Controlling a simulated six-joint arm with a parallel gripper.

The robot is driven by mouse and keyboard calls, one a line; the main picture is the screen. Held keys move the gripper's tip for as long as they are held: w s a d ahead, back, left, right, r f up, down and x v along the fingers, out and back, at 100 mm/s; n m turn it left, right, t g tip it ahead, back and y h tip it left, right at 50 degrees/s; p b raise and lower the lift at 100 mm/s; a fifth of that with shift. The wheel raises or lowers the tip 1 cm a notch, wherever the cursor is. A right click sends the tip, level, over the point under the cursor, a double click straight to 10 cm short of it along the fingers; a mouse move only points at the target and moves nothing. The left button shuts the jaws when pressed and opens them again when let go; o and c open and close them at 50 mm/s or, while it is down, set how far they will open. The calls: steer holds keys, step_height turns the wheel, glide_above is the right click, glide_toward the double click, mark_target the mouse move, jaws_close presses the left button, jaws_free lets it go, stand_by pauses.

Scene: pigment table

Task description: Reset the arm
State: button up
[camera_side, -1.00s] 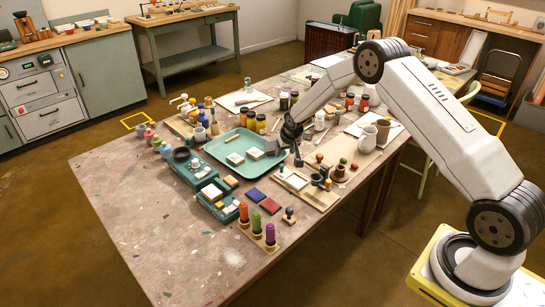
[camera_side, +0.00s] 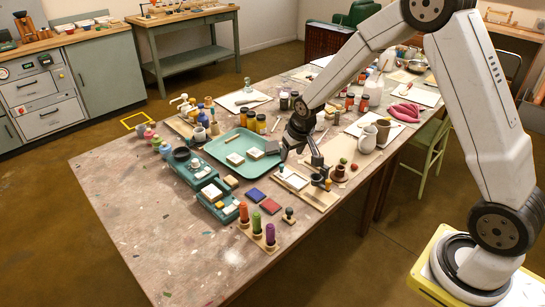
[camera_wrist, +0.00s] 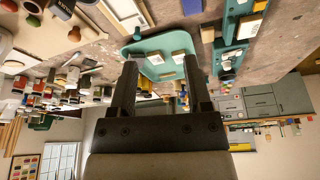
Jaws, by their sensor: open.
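My gripper (camera_side: 301,157) is open and empty, above the right edge of the teal tray in the side view. In the wrist view, its two dark fingers (camera_wrist: 159,64) stand well apart with nothing gripped between them. The teal tray (camera_side: 220,150) lies on the paint-specked table (camera_side: 125,190) and holds several small pale blocks. In the wrist view the tray (camera_wrist: 130,48) shows beyond the fingertips. I cannot tell the exact height of the fingers above the table.
A wooden board (camera_side: 323,201) with stampers lies just right of the tray. Jars (camera_side: 261,124) stand behind it. Orange, green and purple handled tools (camera_side: 270,234) stand in front. The table's front left is mostly clear.

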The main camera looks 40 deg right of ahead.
steer(key=s+a+r+n, duration=0.1)
steer(key=s+a+r, duration=0.1)
steer(key=s, duration=0.8)
steer(key=s+a+r+n, duration=0.1)
steer(key=s+a, duration=0.4)
steer(key=s, duration=0.5)
steer(key=shift+r+g+y, duration=0.4)
steer(key=shift+r, duration=0.35)
steer(key=shift+w, duration=0.1)
